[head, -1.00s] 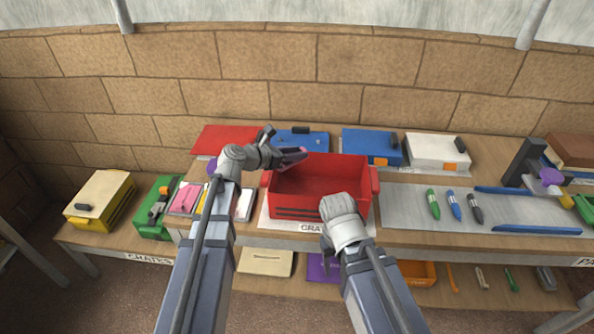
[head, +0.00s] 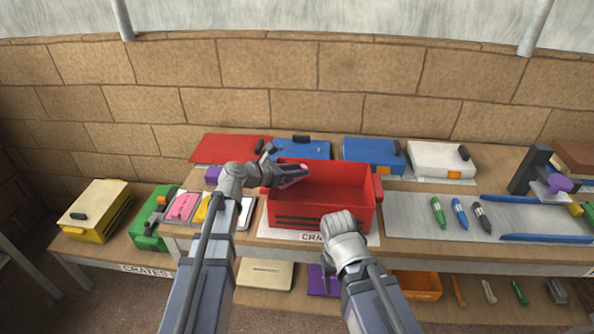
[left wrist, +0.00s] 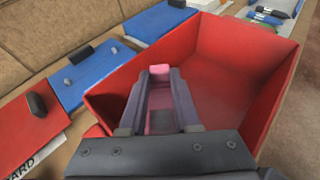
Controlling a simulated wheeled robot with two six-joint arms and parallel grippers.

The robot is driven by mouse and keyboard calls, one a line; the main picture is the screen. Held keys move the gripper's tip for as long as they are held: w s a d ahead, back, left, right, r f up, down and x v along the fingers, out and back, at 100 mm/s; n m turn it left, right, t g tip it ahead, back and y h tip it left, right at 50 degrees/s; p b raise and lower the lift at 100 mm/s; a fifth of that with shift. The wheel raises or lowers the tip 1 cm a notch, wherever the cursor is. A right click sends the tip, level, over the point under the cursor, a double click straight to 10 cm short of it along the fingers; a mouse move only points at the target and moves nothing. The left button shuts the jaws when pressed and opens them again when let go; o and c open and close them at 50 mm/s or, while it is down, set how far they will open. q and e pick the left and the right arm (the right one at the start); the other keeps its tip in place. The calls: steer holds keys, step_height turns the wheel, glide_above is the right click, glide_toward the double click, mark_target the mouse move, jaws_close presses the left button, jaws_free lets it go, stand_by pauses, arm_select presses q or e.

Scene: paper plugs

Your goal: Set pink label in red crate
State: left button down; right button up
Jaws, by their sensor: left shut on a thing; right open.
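The red crate (head: 330,214) stands open on the bench in the middle of the head view. It also fills much of the left wrist view (left wrist: 240,60). My left gripper (head: 300,172) is over the crate's left part, shut on the pink label. The label shows as a pink piece between the fingers in the left wrist view (left wrist: 160,70), and its tip shows in the head view (head: 303,168). The fingers hide most of it. My right gripper (head: 330,262) is low in front of the crate, open, and its fingers are mostly hidden by its wrist.
Behind the crate lie a red lid (head: 228,146) and blue lids (head: 372,152), with a white lid (head: 440,157) to their right. Pink labels (head: 183,206) lie in a tray at left. Marker pens (head: 460,212) lie at right. The crate's inside looks empty.

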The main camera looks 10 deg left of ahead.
arm_select(q)
steer(key=shift+f+b, duration=0.3)
steer(key=shift+f, duration=0.1)
steer(key=c, duration=0.6)
jaws_free()
steer(key=shift+c, duration=0.2)
steer(key=shift+r, duration=0.1)
steer(key=shift+r+p, duration=0.2)
steer(key=shift+p, duration=0.1)
steer(key=shift+s+a+r+p, duration=0.4)
steer(key=shift+s+r+p, duration=0.05)
steer(key=shift+r+p, duration=0.35)
steer(key=p+v, duration=0.3)
steer(key=v, duration=0.7)
steer(key=shift+s+a+p, duration=0.25)
steer(key=shift+a+p, duration=0.05)
steer(key=shift+p, duration=0.05)
steer(key=shift+f, duration=0.15)
